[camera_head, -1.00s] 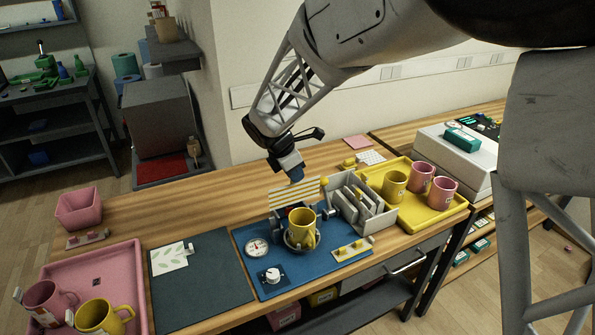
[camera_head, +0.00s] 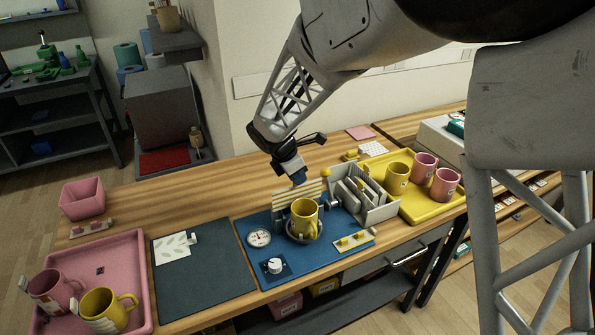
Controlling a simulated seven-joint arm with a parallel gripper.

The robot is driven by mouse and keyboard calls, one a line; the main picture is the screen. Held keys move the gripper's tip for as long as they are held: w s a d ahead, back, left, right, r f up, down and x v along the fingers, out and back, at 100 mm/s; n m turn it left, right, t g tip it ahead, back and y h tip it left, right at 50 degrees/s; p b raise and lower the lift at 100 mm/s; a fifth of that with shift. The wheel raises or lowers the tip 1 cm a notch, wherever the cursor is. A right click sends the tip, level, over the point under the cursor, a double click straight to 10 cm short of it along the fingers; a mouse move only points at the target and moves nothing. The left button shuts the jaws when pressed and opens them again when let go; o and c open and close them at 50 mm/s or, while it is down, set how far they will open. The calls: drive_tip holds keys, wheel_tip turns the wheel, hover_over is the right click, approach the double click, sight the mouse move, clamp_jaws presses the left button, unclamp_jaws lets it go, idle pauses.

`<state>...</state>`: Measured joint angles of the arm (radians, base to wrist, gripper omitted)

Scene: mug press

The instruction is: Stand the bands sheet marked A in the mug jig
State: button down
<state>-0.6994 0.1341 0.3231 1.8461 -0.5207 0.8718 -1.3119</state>
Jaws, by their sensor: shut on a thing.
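The bands sheet (camera_head: 285,196), white with yellow stripes, is upright just behind the yellow mug (camera_head: 303,220). Its letter cannot be read. My gripper (camera_head: 299,180) is above it, shut on its upper edge. The mug stands in the mug jig (camera_head: 290,237), a round grey holder on a blue mat, and hides the sheet's lower right part. I cannot tell whether the sheet's lower edge touches the jig.
A grey rack (camera_head: 376,213) with upright plates stands right of the jig. Behind it is a yellow tray (camera_head: 433,208) with mugs. A dial gauge (camera_head: 259,237) and a knob (camera_head: 275,266) are on the left. A leaf sheet (camera_head: 174,248) lies on the dark mat (camera_head: 205,275).

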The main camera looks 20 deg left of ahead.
sight(298, 188)
drive_tip(key=shift+f, duration=1.6)
drive_tip(key=shift+f, duration=0.1)
drive_tip(key=shift+c, duration=2.3)
unclamp_jaws()
drive_tip(key=shift+r, duration=3.05)
